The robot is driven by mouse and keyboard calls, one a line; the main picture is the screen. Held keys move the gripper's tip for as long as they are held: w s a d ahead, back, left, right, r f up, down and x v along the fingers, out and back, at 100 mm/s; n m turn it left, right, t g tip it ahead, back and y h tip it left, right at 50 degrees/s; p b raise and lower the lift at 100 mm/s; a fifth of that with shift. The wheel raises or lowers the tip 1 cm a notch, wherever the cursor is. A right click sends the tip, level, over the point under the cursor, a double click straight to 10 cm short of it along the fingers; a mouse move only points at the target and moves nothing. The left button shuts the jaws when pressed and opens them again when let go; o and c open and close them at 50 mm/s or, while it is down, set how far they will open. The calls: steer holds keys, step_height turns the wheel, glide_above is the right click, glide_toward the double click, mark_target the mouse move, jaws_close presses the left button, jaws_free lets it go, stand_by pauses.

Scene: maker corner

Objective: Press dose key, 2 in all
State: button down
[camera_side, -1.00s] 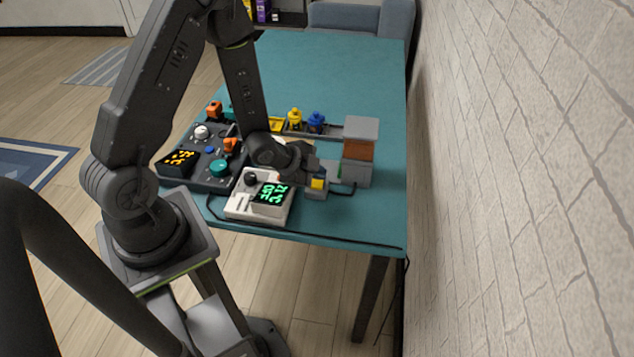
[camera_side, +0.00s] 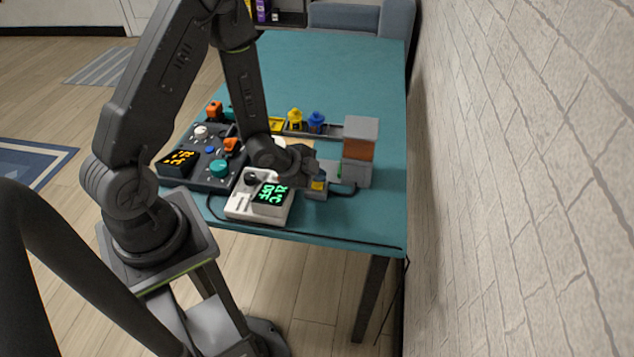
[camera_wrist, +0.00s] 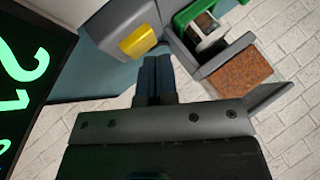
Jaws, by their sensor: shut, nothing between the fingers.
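The yellow key (camera_wrist: 138,42), which I take to be the dose key, is on a small grey box (camera_wrist: 120,25). In the side view a little of the yellow (camera_side: 318,185) shows beside my gripper (camera_side: 311,170). In the wrist view my gripper (camera_wrist: 155,64) is shut and empty, its fingertips just right of the key. Contact with the key cannot be told. A dispenser tower (camera_side: 360,150) with a brown-filled hopper stands to the right; its brown part (camera_wrist: 240,78) and green part (camera_wrist: 192,14) show in the wrist view.
A white unit with a green display (camera_side: 270,194) sits left of the key box. A black control panel (camera_side: 207,170) with knobs and an orange display is further left. Yellow and blue pots (camera_side: 316,122) stand behind. A cable runs along the table's front edge. The rear teal table (camera_side: 335,70) is clear.

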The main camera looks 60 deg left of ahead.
mark_target(317, 185)
steer(key=shift+f, duration=0.5)
stand_by(0.7)
steer(key=shift+r, duration=0.95)
steer(key=shift+r, duration=2.5)
